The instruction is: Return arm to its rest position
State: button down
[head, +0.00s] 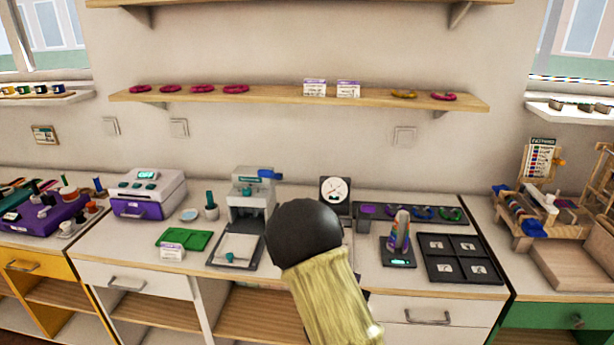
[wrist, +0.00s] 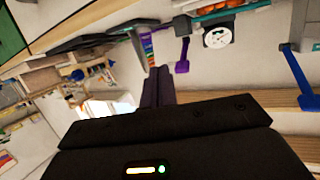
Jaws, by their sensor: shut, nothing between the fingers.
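My arm (head: 325,290) rises from the bottom of the head view, a yellowish link ending in a black rounded joint in front of the counter. My gripper is not visible in the head view. In the wrist view, the dark gripper body fills the bottom, and my gripper's narrow dark purple fingers (wrist: 160,72) stick up from it close together. The fingers are shut with nothing between them. They appear in the air, with the counter items behind them. The arm hides part of the middle of the counter in the head view.
A wooden shelf (head: 275,96) with pink rings hangs above.

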jog(key=s+a+r+n+g+y+p, duration=0.1)
jog(key=s+r+n+g+y+p, duration=0.2)
jog(key=s+r, duration=0.5)
jog(key=s+a+r+n+g+y+p, duration=0.1)
jog(key=s+r+n+g+y+p, duration=0.2)
jog(key=s, duration=1.1)
notch_tip(320, 180, up, 5)
jog(key=g+y+p, duration=0.1)
jog(key=g+p, duration=0.2)
jog(key=g, duration=0.1)
jog(key=shift+s+y+p, duration=0.3)
jog(key=shift+y+p, duration=0.1)
jog(key=shift+f, duration=0.1)
